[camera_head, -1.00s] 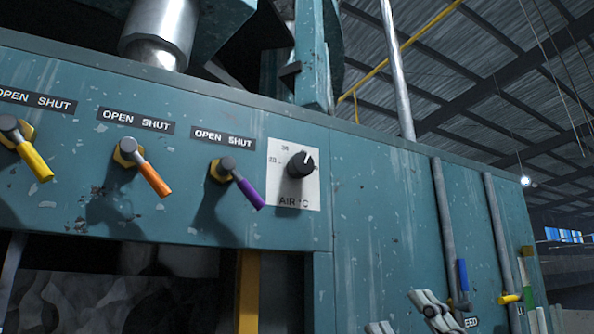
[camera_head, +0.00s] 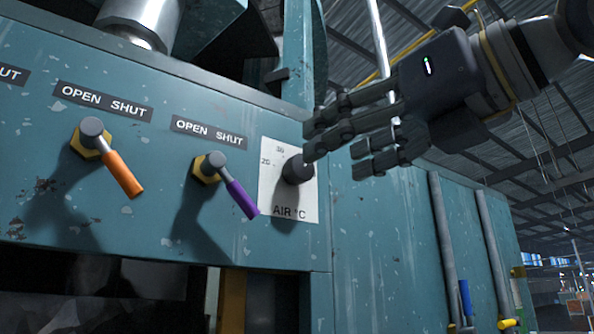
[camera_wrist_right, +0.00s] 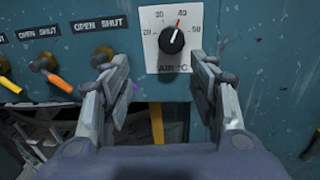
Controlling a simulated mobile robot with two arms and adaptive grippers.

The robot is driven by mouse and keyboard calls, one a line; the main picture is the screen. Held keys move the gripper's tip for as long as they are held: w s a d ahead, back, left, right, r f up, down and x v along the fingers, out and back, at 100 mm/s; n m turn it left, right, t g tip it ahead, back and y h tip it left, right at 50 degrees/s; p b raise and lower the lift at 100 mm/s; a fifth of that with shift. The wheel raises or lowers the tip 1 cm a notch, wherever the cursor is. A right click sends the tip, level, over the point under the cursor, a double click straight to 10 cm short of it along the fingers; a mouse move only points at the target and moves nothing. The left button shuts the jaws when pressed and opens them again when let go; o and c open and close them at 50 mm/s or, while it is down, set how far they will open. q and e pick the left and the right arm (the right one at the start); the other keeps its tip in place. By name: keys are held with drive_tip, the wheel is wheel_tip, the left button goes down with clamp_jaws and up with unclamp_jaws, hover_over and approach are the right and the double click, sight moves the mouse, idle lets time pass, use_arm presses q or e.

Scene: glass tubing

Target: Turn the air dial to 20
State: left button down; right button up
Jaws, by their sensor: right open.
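The air dial (camera_head: 297,170) is a round black knob on a white scale plate (camera_head: 283,213) marked AIR °C, fixed to the teal panel. In the right wrist view the dial (camera_wrist_right: 171,41) shows marks 20, 30, 40 and 50, and its red and white pointer points up, close to 40. My right gripper (camera_head: 338,147) reaches in from the upper right, in front of the panel and near the dial's right side. In the wrist view its open fingers (camera_wrist_right: 165,85) stand to the left and right below the dial, with nothing between them. My left gripper is not in view.
Left of the dial are OPEN SHUT valves with a purple handle (camera_head: 240,199) and an orange handle (camera_head: 123,174); the purple one is close to the scale plate. Vertical grey pipes (camera_head: 447,240) run down the panel at the right. The panel between is bare.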

sight(304, 169)
drive_tip(key=shift+m+t+h, duration=0.4)
drive_tip(key=shift+t+h, duration=0.1)
drive_tip(key=shift+h, duration=0.1)
drive_tip(key=p+x, duration=0.1)
drive_tip(key=x, duration=0.2)
drive_tip(key=p+x, duration=0.2)
drive_tip(key=x, duration=0.1)
drive_tip(key=r+p+x, duration=0.1)
drive_tip(key=x, duration=0.2)
drive_tip(key=shift+w+d+r+p, duration=0.1)
drive_tip(key=shift+w+d+p, duration=0.2)
drive_tip(key=shift+w, duration=0.1)
drive_tip(key=c, duration=1.1)
